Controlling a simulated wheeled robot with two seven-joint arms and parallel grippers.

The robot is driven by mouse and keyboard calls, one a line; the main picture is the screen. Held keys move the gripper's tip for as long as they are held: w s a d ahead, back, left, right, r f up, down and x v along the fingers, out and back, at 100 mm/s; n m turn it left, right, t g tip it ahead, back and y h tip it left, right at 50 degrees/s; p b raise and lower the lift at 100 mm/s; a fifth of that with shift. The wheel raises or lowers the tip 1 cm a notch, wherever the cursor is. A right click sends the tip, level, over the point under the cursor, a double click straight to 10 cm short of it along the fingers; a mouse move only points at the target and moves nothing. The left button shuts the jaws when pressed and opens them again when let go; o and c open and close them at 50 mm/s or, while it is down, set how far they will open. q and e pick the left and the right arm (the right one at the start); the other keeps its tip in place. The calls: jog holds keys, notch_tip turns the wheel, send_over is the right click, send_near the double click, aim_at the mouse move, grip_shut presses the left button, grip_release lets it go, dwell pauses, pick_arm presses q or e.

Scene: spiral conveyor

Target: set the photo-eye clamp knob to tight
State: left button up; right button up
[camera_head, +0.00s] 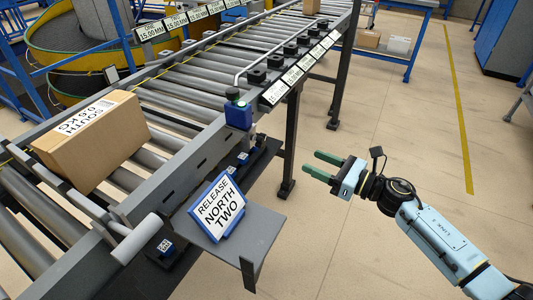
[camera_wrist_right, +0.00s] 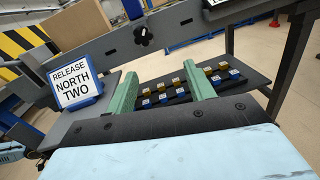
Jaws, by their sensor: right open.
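A black lobed knob (camera_wrist_right: 143,36), which looks like the clamp knob, sits on the grey conveyor side rail in the right wrist view. I cannot read its setting. In the head view I cannot make this knob out clearly. A blue box with a green top (camera_head: 238,113), perhaps the photo-eye, stands at the rail's edge there. My right gripper (camera_head: 312,162) is open and empty, over the floor to the right of the conveyor. In the right wrist view its two green fingers (camera_wrist_right: 160,70) are spread apart, with the knob beyond them and apart. My left gripper is not in view.
A sign reading RELEASE NORTH TWO (camera_head: 220,207) stands on a grey shelf (camera_head: 255,232). A shelf with several blue and yellow blocks (camera_wrist_right: 226,80) lies beyond my fingers. A cardboard box (camera_head: 92,143) rests on the rollers. A dark conveyor leg (camera_head: 290,150) stands left of my gripper.

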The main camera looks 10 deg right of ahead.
aim_at(264, 141)
jog(key=w+a+n, duration=0.1)
jog(key=w+a, duration=0.1)
jog(key=a, duration=0.2)
jog(key=w+a+r+n+g, duration=0.1)
jog(key=w+a+n, duration=0.1)
jog(key=a, duration=0.1)
jog(key=w+a+r+n+y+b, duration=0.1)
jog(key=w+a, duration=0.1)
jog(key=a, duration=0.2)
jog(key=shift+w+a+r, duration=0.25)
jog(key=shift+w+a, duration=0.05)
jog(key=shift+w, duration=0.1)
jog(key=shift+w+a, duration=0.25)
jog(key=shift+a, duration=0.1)
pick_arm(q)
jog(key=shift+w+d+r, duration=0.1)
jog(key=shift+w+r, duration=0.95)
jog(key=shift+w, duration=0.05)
pick_arm(e)
jog(key=c, duration=1)
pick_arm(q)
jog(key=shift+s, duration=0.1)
pick_arm(e)
jog(key=shift+o, duration=0.2)
